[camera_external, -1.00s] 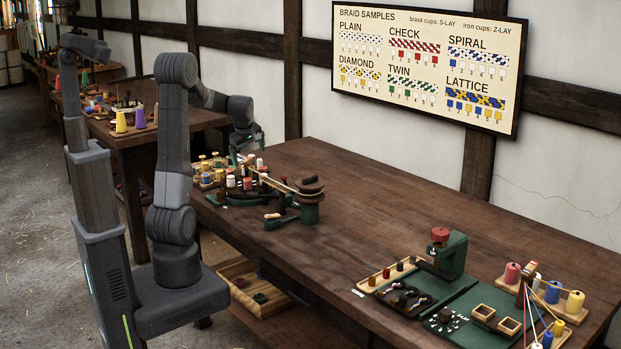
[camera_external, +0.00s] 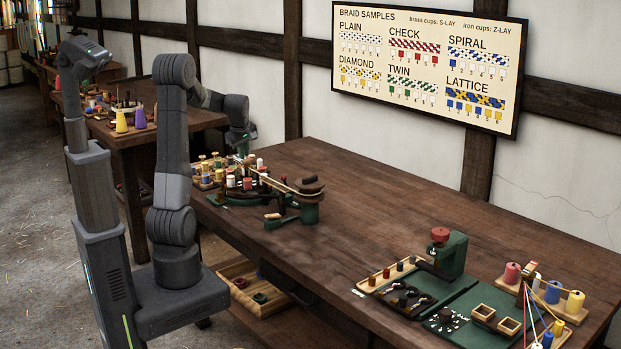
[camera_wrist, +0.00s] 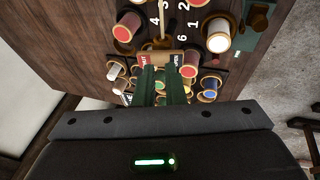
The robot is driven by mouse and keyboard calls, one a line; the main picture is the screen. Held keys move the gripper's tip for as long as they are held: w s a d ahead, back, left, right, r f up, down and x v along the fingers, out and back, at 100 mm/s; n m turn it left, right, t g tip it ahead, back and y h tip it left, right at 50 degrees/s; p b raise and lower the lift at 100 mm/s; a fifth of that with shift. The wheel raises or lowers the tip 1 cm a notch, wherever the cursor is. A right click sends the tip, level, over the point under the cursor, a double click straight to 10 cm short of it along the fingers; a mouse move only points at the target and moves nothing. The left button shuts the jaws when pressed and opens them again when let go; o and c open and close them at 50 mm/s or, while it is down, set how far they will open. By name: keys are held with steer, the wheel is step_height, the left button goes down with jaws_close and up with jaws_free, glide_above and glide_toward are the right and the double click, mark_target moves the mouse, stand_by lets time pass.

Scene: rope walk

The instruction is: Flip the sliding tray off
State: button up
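A shallow wooden tray (camera_external: 233,268) juts out below the table's front edge, with a few small dark red and green pieces in it. I take it for the sliding tray, but cannot be sure. My gripper (camera_wrist: 163,70) shows as two green fingers close together, with a narrow gap. Their tips are by a small tan block (camera_wrist: 159,57) with a red label and a dark label, among the bobbins. I cannot tell whether they touch it or hold anything. In the external view my gripper (camera_external: 243,148) is above the table's far-left end, its fingertips small and partly hidden.
Bobbins (camera_external: 231,182) crowd the near machine, and a green stand with a dark round top (camera_external: 309,188) is beside it. A green press (camera_external: 447,250) and thread spools (camera_external: 575,302) stand at the right. The table's middle (camera_external: 400,210) is clear.

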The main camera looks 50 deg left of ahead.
step_height(320, 180, up, 5)
steer(key=shift+f, duration=0.2)
jaws_close()
steer(key=w+d+m+p, duration=0.1)
steer(key=w+d+m, duration=0.3)
steer(key=d, duration=0.7)
steer(key=w+d+f+m+p, duration=0.1)
steer(key=w+d+m, duration=0.35)
steer(key=d, duration=0.75)
steer(key=w+d+m+p, duration=0.1)
steer(key=w+d+m, duration=0.1)
steer(key=d+m, duration=0.7)
steer(key=s+d+m+t, duration=0.2)
steer(key=s+d+m, duration=0.1)
steer(key=d, duration=1.2)
steer(key=s+d+m+t+h+p, duration=0.1)
steer(key=s+d+m, duration=0.45)
steer(key=d, duration=0.55)
steer(key=s+d+m+t+h+p, duration=0.1)
steer(key=s+d+m, duration=0.3)
steer(key=s+d, duration=0.5)
steer(key=s+d+m+t+h+p, duration=0.1)
steer(key=s+d+m+t+h, duration=0.15)
steer(key=s+d+m, duration=1)
steer(key=s+d+f+n, duration=0.3)
steer(key=s+f+n, duration=0.1)
steer(key=f, duration=0.4)
steer(key=shift+s+d+f, duration=0.2)
steer(key=shift+s+d, duration=0.2)
steer(key=shift+s, duration=0.35)
